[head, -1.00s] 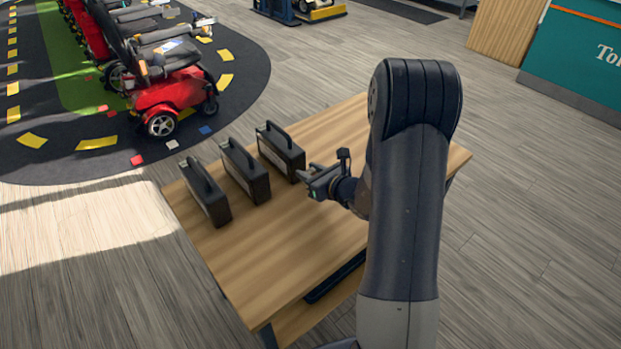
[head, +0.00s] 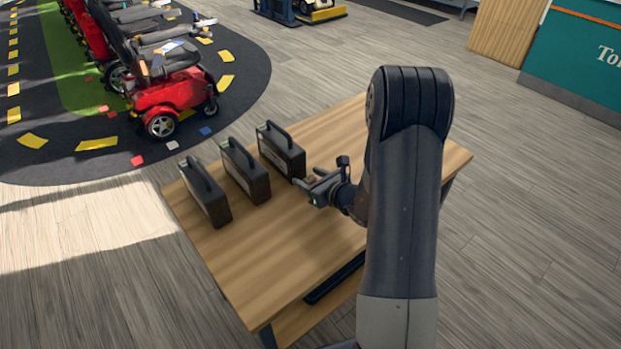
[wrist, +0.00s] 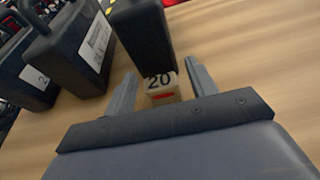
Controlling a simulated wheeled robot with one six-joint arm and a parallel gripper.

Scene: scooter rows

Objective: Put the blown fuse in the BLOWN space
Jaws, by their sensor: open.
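A small tan block marked "20" with a red mark (wrist: 163,90), which looks like a fuse, shows in the wrist view. It is between my gripper's (wrist: 160,72) two fingers, close to the near end of a dark case (wrist: 143,38). Both fingers stand apart with gaps beside the block, so the gripper is open and holds nothing. I cannot tell whether the block touches the case. In the head view my gripper (head: 308,190) is low over the table, by the near end of the rightmost case (head: 282,155). No BLOWN label is readable.
Two more dark handled cases, the middle one (head: 247,176) and the left one (head: 206,198), stand in the row on the wooden table (head: 265,255). The table's front and right areas are clear. Red scooters (head: 170,97) stand on a dark floor mat beyond.

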